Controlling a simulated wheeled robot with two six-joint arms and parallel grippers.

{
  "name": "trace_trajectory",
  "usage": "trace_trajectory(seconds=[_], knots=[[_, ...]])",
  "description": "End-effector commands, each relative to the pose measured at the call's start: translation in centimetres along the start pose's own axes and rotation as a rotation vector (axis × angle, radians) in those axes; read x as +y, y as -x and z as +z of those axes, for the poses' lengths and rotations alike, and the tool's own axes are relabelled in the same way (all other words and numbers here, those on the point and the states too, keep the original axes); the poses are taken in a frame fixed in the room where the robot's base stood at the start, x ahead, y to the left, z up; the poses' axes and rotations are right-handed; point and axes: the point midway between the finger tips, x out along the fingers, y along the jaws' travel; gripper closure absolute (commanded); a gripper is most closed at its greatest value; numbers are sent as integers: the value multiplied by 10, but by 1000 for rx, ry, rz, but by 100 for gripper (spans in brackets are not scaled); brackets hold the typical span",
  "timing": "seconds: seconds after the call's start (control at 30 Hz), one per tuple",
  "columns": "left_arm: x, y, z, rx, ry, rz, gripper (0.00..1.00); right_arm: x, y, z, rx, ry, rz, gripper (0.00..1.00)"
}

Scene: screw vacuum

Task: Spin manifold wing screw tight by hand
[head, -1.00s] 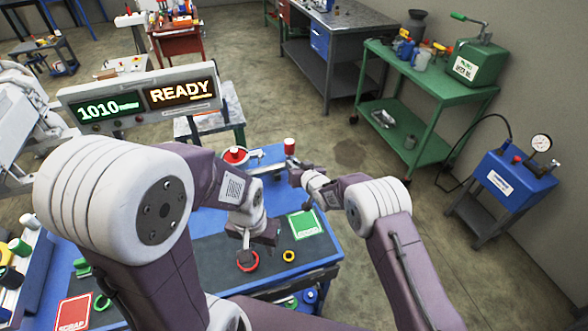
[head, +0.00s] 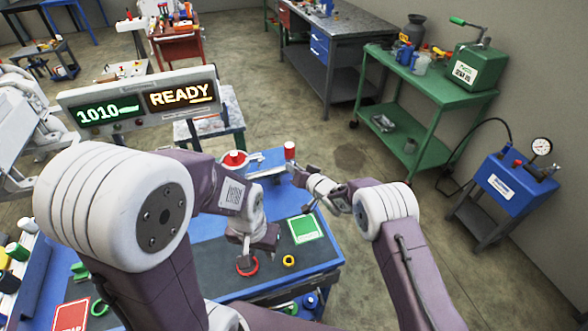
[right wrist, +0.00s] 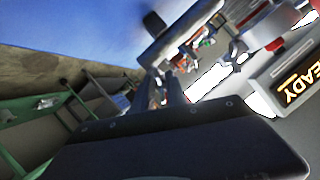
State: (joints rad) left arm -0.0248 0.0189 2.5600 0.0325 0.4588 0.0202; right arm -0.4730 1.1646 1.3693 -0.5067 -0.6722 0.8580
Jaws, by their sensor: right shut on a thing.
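A silver manifold (head: 268,172) lies along the back of the blue workbench, with red caps at its left and right ends. My right gripper (head: 302,177) is at its right end, just below the upright red cap (head: 290,150). In the right wrist view its fingers (right wrist: 166,88) are close together, reaching to a pale bar (right wrist: 180,32). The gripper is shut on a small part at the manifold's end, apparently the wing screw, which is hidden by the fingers. My left gripper (head: 246,243) hangs over the dark mat, right above a red ring (head: 247,267); its jaws are unclear.
A green card (head: 304,228) and a yellow ring (head: 288,260) lie on the mat (head: 200,275). A display (head: 140,100) reading 1010 and READY stands at the back left. A green cart (head: 430,95) and a blue gauge unit (head: 510,185) stand to the right.

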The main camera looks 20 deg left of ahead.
Motion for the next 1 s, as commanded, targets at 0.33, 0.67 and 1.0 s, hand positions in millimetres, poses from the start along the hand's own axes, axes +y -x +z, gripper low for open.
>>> trace_trajectory(seconds=[0.33, 0.67, 1.0], knots=[[0, 0, 0, 0, 0, 0, 64, 0, 0, 0, 0, 0, 1, 73], [0, 0, 0, 0, 0, 0, 64, 0, 15, -1, 0, 0, 2, 73], [0, -4, 0, 0, 0, 0, 64, 1, 72, 0, 1, -1, 2, 73]])
